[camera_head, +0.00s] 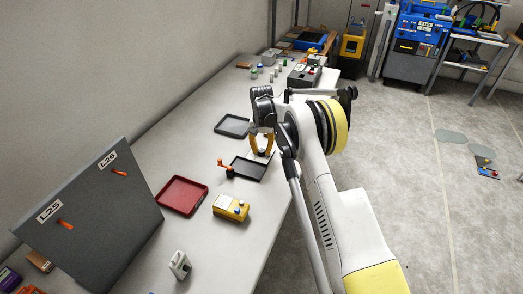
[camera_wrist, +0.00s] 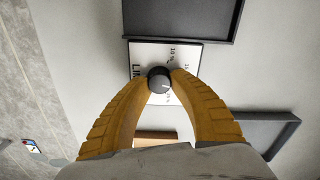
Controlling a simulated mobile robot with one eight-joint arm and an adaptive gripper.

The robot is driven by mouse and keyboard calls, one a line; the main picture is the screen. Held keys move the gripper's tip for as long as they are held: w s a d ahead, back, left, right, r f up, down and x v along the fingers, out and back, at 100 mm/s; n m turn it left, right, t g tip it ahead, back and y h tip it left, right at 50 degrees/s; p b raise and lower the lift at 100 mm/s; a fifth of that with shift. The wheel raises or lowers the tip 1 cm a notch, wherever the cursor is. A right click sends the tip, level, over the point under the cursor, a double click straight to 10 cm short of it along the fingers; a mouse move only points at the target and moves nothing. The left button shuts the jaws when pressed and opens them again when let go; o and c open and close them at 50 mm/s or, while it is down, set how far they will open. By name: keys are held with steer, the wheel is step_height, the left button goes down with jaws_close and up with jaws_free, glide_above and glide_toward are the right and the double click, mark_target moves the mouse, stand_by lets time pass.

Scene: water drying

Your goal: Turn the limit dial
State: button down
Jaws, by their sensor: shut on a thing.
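The limit dial (camera_wrist: 159,85) is a round dark knob with a grey top in the wrist view. It sits on a white plate (camera_wrist: 148,52) with partly hidden printing, including "LIM" and small numbers. My gripper (camera_wrist: 160,78) is shut on the dial, with one yellow finger on each side of it. In the head view my gripper (camera_head: 262,150) points down at the table beside the black tray; the dial is not distinguishable there.
A black tray (camera_head: 247,171), a dark grey tray (camera_head: 233,117), a red tray (camera_head: 183,180) and a yellow box (camera_head: 231,221) lie close by on the table (camera_head: 185,238). An orange-handled crank (camera_head: 226,166) stands beside the black tray. A grey panel (camera_head: 95,225) stands at the left.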

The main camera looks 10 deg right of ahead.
mark_target(262, 150)
steer(key=shift+m, duration=0.9)
steer(key=c, duration=1.1)
jaws_free()
step_height(262, 150, up, 12)
